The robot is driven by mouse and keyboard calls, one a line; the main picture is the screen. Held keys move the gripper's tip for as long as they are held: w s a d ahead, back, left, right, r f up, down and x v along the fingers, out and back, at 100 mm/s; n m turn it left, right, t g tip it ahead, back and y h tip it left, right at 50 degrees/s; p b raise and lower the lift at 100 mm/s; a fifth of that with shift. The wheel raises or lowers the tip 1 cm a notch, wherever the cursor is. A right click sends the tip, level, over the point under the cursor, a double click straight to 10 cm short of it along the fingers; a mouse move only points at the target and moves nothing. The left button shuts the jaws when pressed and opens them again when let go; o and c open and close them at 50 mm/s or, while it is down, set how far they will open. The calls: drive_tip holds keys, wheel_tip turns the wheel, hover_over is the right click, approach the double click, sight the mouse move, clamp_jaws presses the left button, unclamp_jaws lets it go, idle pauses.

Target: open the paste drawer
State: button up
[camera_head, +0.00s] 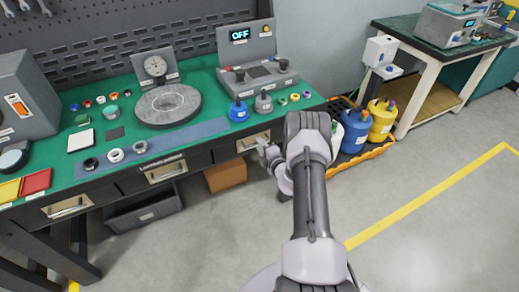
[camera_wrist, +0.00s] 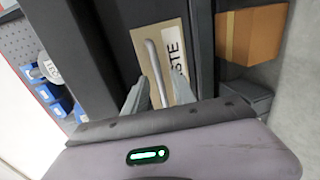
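The paste drawer (camera_head: 245,146) is the rightmost drawer under the green workbench and looks shut. In the wrist view its pale front (camera_wrist: 176,38) carries a slim metal bar handle (camera_wrist: 152,58) and a label of which "STE" is readable. My gripper (camera_wrist: 160,88) is open, with its two fingertips apart on either side of the handle's lower part in the picture. I cannot tell whether they touch it. In the head view my gripper (camera_head: 264,148) is in front of the paste drawer, with my arm covering part of the view to its right.
Two more drawers, the middle one (camera_head: 166,171) and the left one (camera_head: 68,207), look shut. A cardboard box (camera_head: 226,176) and a dark bin (camera_head: 145,212) are below the bench. An orange-edged tray (camera_head: 362,156) with several jugs stands right of my arm. Floor in front is clear.

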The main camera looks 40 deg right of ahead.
drive_tip(key=shift+w+d, duration=0.15)
drive_tip(key=shift+w, duration=0.3)
clamp_jaws()
idle(1.1)
